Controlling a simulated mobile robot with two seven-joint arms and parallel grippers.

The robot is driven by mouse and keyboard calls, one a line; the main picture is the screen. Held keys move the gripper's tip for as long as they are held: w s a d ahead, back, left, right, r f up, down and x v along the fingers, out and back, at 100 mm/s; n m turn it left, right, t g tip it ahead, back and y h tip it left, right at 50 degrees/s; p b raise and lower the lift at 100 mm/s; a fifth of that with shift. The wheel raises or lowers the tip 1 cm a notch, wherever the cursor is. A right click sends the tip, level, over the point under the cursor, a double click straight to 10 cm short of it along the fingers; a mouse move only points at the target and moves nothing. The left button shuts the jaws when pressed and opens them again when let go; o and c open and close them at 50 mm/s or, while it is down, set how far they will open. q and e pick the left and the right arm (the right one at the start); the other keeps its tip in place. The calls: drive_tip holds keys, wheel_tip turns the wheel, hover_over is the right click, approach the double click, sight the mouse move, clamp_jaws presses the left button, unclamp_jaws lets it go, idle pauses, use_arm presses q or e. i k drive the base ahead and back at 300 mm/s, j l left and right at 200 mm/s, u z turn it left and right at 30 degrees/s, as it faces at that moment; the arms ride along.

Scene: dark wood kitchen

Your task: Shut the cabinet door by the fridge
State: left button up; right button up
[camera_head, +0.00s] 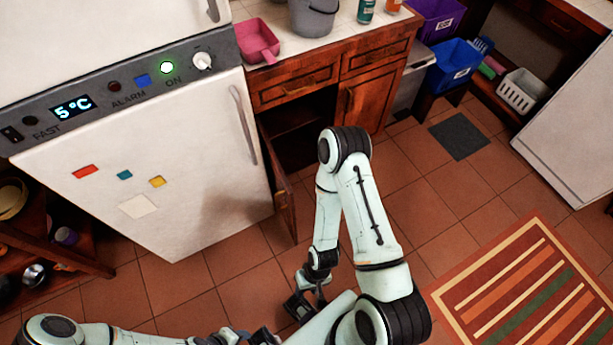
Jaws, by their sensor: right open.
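The cabinet door by the fridge (284,200) is dark reddish wood and stands open, swung out into the room along the fridge's right side. The dark cabinet opening (300,135) shows to its right. My right arm bends over in front of the opening and hides part of it. My right gripper (297,306) is open and empty, low in front of the door's free end and apart from it in the picture. My left arm lies along the bottom edge; dark parts of its gripper end (262,338) show there, and its jaws cannot be made out.
The white fridge (180,170) stands left of the door. The counter (335,32) above holds a pink scoop-like pan (258,42) and a grey bucket (313,15). A closed cabinet door (361,107) is right of the opening. A striped rug (535,290) lies right; tiled floor is clear between.

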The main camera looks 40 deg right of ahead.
sight(282, 192)
drive_tip(key=i+z, duration=0.2)
drive_tip(key=z, duration=0.25)
drive_tip(key=i+j+z, duration=0.15)
drive_tip(key=z, duration=0.25)
drive_tip(key=i+j+z, duration=0.15)
drive_tip(key=z, duration=0.3)
drive_tip(key=j+u, duration=0.25)
drive_tip(key=j, duration=0.3)
